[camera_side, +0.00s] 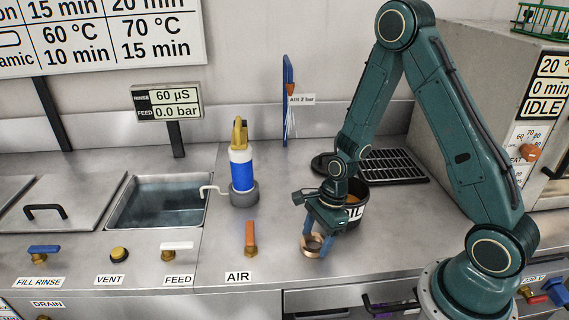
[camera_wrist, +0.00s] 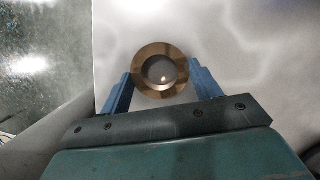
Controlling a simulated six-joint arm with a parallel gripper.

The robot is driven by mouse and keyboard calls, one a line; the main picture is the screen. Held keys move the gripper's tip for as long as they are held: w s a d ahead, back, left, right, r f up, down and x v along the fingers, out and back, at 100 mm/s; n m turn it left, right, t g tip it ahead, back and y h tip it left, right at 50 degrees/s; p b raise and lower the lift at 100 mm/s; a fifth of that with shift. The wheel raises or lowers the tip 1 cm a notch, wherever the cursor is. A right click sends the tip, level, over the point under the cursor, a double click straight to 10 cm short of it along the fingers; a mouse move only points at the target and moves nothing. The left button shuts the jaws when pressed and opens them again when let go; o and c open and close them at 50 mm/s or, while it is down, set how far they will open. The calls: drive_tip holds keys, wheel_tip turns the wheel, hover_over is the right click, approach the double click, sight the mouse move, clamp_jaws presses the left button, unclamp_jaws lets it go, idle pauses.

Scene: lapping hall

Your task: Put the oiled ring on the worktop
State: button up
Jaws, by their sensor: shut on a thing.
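The oiled ring (camera_side: 311,243) is a bronze-coloured ring with a wide round hole. My gripper (camera_side: 318,244) points down over the worktop (camera_side: 280,265), and its blue fingers are shut on the ring. In the wrist view the ring (camera_wrist: 161,73) sits between the two fingertips of my gripper (camera_wrist: 160,85), with the pale worktop (camera_wrist: 250,45) beyond it. The ring is low over the worktop near its front edge; I cannot tell whether it touches the surface.
A black pot marked OIL (camera_side: 356,212) stands just behind my gripper, partly hidden. A black grate (camera_side: 388,166) lies behind it. A blue and white bottle (camera_side: 241,170) stands left, beside the water basin (camera_side: 158,204). The orange AIR valve (camera_side: 250,238) is left of the ring.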

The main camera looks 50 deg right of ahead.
drive_tip(key=shift+f, duration=0.15)
drive_tip(key=o, duration=1.2)
drive_tip(key=shift+v, duration=6.15)
